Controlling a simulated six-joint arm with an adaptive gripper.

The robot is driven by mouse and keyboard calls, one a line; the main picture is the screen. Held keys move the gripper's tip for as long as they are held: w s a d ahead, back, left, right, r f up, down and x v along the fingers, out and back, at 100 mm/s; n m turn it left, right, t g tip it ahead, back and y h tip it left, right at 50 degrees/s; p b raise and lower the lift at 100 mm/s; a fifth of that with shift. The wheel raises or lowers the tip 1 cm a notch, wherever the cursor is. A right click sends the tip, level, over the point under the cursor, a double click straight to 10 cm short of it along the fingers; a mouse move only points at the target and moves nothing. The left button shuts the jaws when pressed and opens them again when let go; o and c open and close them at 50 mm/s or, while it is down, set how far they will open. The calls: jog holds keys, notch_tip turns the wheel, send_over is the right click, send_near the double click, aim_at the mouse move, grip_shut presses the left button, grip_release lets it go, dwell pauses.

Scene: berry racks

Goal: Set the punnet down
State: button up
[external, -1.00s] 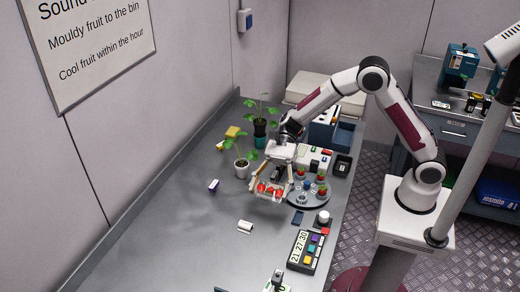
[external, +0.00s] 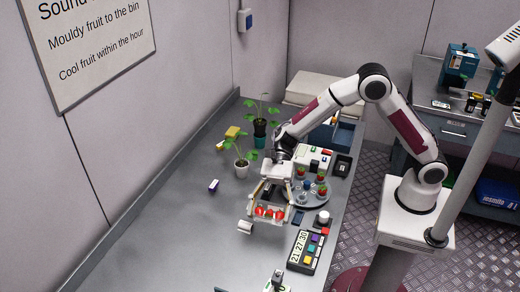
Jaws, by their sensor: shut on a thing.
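The punnet (external: 269,219) is a small, pale, open tray with several red berries in it. My gripper (external: 270,206) is shut on the punnet and holds it over the grey bench, near the bench's middle. The punnet looks about level. Whether its underside touches the bench cannot be told from this view. The fingers partly hide its sides.
A white cylinder (external: 245,227) lies just left of the punnet. Potted plants (external: 241,169) stand behind. The bench's left side is mostly clear.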

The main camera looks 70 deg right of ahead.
jog(key=w+a+m+t, duration=0.2)
jog(key=a, duration=0.9)
jog(key=w+m+t, duration=0.3)
jog(key=w+t, duration=0.1)
jog(key=w, duration=0.3)
jog(key=shift+m+t+h, duration=0.3)
jog(key=shift+h, duration=0.1)
jog(key=shift+w+a, duration=0.1)
jog(key=shift+f, duration=3.05)
jog(key=shift+f, duration=0.1)
jog(key=shift+f, duration=1.8)
jog(key=shift+f, duration=0.15)
